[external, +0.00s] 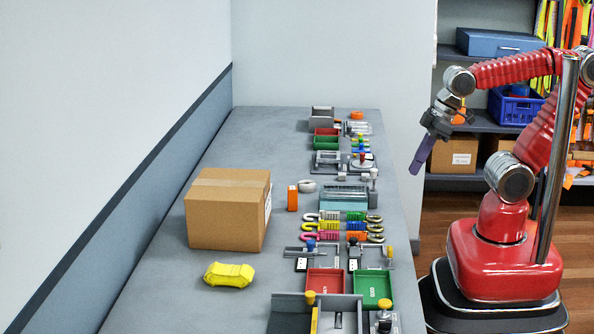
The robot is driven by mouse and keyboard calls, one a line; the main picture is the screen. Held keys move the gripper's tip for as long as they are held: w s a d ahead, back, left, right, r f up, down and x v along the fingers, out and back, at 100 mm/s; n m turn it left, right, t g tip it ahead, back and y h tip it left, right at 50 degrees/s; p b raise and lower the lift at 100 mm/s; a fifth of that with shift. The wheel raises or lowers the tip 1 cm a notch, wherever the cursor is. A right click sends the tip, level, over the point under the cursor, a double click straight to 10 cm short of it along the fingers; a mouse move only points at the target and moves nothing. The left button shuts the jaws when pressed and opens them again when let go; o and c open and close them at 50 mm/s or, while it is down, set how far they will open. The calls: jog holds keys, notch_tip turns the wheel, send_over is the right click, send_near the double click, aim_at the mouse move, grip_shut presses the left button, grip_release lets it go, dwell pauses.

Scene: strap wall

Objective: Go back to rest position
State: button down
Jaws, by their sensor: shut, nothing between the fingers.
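My gripper (422,153) hangs in the air at the right, off the right edge of the grey table (168,264). Its purple-grey fingers point down and lie together, with nothing visible between them. My red arm is raised and bent, with the wrist at the left end of the upper link. My gripper touches nothing.
On the table are a cardboard box (226,212), a yellow bundle (229,275), an orange block (292,198), a red tray (325,283) and a green tray (373,288). Fixtures and coloured hooks line the table's right side. Shelves with a blue crate (515,106) stand behind my arm.

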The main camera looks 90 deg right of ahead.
jog(key=d+r, duration=0.1)
jog(key=d+r+m, duration=0.1)
jog(key=shift+s+d+t, duration=0.2)
jog(key=shift+d+t, duration=0.15)
jog(key=shift+t, duration=0.05)
